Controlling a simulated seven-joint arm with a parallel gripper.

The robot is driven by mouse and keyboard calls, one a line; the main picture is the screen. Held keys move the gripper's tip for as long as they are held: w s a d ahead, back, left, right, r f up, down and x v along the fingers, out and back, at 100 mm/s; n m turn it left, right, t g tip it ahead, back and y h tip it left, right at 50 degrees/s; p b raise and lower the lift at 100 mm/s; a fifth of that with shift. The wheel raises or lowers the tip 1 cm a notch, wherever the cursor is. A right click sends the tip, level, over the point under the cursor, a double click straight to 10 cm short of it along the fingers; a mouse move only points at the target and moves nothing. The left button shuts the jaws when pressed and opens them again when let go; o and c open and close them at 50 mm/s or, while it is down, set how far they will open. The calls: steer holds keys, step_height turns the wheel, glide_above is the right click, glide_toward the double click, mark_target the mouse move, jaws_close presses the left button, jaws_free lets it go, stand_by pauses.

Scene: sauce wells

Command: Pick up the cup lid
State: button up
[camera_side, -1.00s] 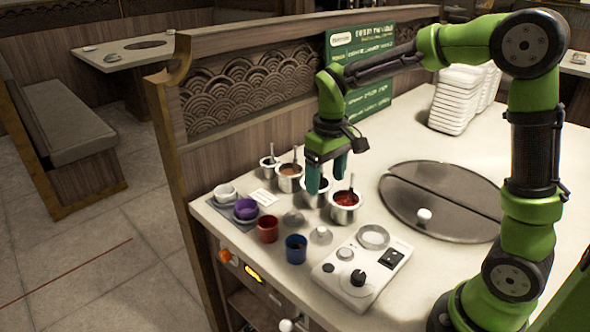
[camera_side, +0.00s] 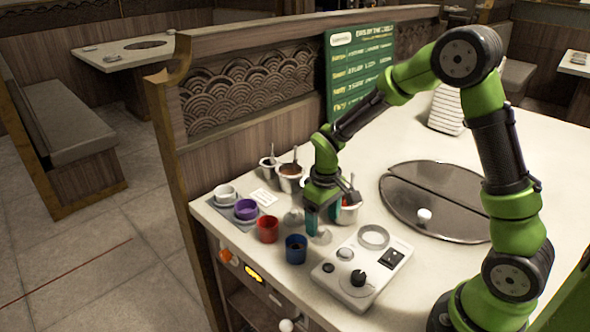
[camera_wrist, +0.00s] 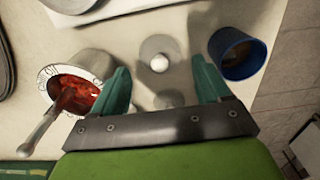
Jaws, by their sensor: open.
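A round grey cup lid with a pale knob (camera_side: 320,236) lies on the counter right of the blue cup (camera_side: 296,249). It shows in the wrist view (camera_wrist: 148,48) between and just beyond my fingertips. A second, similar lid (camera_side: 293,218) lies farther back; in the wrist view it is a dim disc (camera_wrist: 168,99) between the fingers. My gripper (camera_side: 323,220) is open and empty, pointing down close above the near lid. In the wrist view my gripper (camera_wrist: 160,67) has its teal fingers on either side of the lid. Finger contact with the counter cannot be told.
A metal pot of red sauce with a ladle (camera_wrist: 70,85) is close beside one finger; the blue cup (camera_wrist: 237,53) is close beside the other. A red cup (camera_side: 268,229), a purple cup (camera_side: 246,209) and a white control panel (camera_side: 335,272) stand around.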

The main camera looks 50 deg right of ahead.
mark_target(322, 228)
step_height(322, 228, down, 4)
steer(key=shift+w+r, duration=0.1)
steer(key=shift+r, duration=0.05)
steer(key=c, duration=0.8)
steer(key=shift+r, duration=0.15)
